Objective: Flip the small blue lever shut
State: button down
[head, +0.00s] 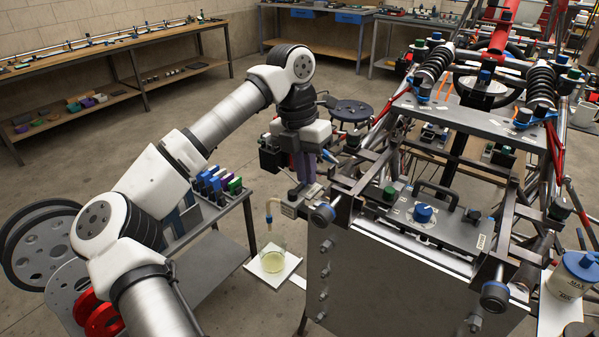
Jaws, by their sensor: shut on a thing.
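My gripper (305,184) points down at the left front corner of the chassis. Its fingers are close together, right at a small pale valve block (291,208) with a tube running out of it. I cannot make out the small blue lever apart from the fingers; it seems to be between them and hidden. Its angle cannot be told. The tube (268,216) bends down from the block into a clear beaker (272,258) with pale yellow liquid.
The beaker stands on a white sheet (272,266) on the floor. A grey panel with a blue knob (423,213) and a black handle lies right of my gripper. Chassis tubes rise close behind it. A cart with coloured blocks (215,187) stands to the left.

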jog(key=shift+d, duration=0.1)
jog(key=c, duration=1.5)
grip_release()
jog(key=r, duration=0.4)
jog(key=a+r, duration=0.1)
jog(key=r, duration=0.4)
jog(key=w+r, duration=0.1)
jog(key=r, duration=0.3)
jog(key=shift+w+a+r+b, duration=0.1)
jog(key=shift+a+r+b, duration=0.2)
jog(key=shift+a+r, duration=0.1)
